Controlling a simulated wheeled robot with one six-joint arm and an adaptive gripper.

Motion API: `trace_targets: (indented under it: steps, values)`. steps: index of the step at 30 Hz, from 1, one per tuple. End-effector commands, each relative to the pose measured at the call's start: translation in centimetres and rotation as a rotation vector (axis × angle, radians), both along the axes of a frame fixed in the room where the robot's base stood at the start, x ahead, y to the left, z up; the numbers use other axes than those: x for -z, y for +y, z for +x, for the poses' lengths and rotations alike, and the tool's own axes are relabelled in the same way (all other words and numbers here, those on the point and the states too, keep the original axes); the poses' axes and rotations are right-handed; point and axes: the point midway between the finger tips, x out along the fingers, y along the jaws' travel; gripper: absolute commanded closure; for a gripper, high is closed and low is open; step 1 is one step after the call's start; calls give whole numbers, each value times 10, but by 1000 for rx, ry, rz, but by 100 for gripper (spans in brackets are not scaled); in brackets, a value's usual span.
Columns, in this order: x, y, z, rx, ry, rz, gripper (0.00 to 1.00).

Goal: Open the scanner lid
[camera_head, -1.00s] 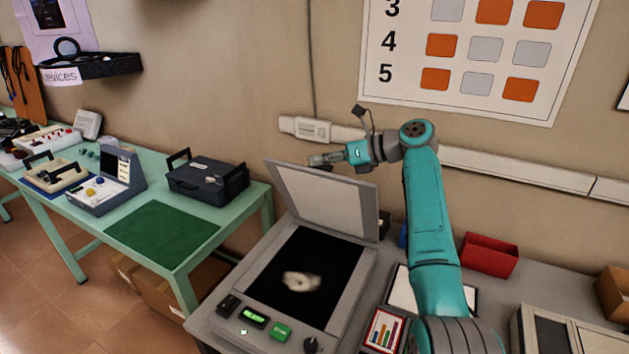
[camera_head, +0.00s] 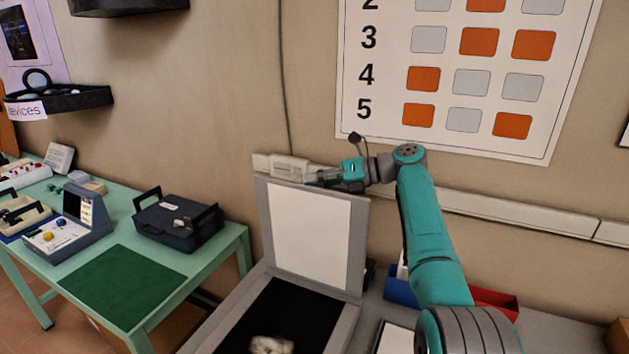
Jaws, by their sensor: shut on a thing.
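The scanner lid (camera_head: 309,229) stands raised, nearly upright, at the back of the scanner, its pale inner face toward me. The scanner's dark glass bed (camera_head: 285,318) lies uncovered in front of it. A small pale object (camera_head: 271,345) lies on the glass, cut off by the bottom edge of the picture. My gripper (camera_head: 322,178) is at the top edge of the lid, reaching in from the right, and is shut on the lid. Its fingertips are small and partly hidden at that edge.
A blue bin (camera_head: 402,291) and a red bin (camera_head: 496,301) stand right of the scanner, partly behind my arm. The wall with a cable rail (camera_head: 520,201) is close behind the lid. A green table (camera_head: 226,254) with a dark case (camera_head: 178,222) stands at left.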

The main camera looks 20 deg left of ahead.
Motion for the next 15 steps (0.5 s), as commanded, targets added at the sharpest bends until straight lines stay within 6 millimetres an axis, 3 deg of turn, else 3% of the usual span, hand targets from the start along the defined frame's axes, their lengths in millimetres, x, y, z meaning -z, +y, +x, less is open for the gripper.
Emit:
trace_targets:
  steps: [1, 6, 7, 8, 15]
  values:
    - [19, -2, -1, -1, 18, -22, 100]
    - [19, -2, -1, -2, 18, -23, 100]
    - [19, -2, -1, -1, 18, -23, 71]
    - [19, -2, -1, -2, 17, -23, 65]
    - [19, -3, 0, 0, 17, -22, 65]
